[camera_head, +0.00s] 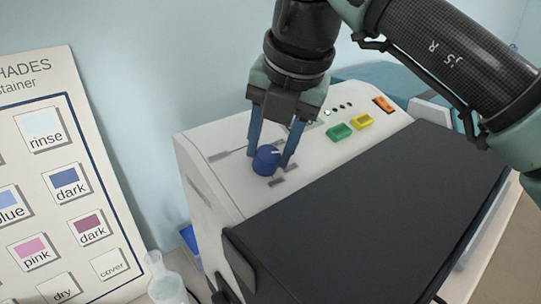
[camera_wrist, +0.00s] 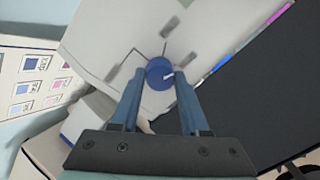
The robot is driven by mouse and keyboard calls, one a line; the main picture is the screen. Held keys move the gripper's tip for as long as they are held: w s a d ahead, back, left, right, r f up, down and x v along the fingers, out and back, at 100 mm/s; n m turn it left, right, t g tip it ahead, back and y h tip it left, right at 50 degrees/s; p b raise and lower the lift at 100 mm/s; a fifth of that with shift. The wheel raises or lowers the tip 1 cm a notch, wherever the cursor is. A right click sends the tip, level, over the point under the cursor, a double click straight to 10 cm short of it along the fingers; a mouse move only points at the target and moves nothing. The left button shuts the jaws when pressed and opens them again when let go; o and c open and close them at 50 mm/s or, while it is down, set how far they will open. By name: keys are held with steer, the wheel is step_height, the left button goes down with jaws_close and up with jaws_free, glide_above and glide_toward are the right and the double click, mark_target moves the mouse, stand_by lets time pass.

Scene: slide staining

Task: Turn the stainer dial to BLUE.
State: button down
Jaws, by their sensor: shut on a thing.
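The stainer (camera_head: 210,195) is a white machine with a large dark lid (camera_head: 370,210).
Green (camera_head: 339,132), yellow (camera_head: 361,122) and orange (camera_head: 383,104) buttons sit on the panel behind the dial. A shade chart (camera_head: 88,160) stands at the left with rinse, blue, dark, pink, dry and cover swatches. A clear bottle (camera_head: 165,282) stands at the front left.

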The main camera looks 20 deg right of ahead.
steer(key=shift+m+b, duration=0.45)
steer(key=shift+m, duration=0.55)
steer(key=shift+r, duration=0.1)
steer(key=shift+c, duration=2)
jaws_free()
steer(key=p+v, duration=0.6)
steer(key=v, duration=0.7)
steer(key=shift+p, duration=0.4)
steer(key=shift+s, duration=0.1)
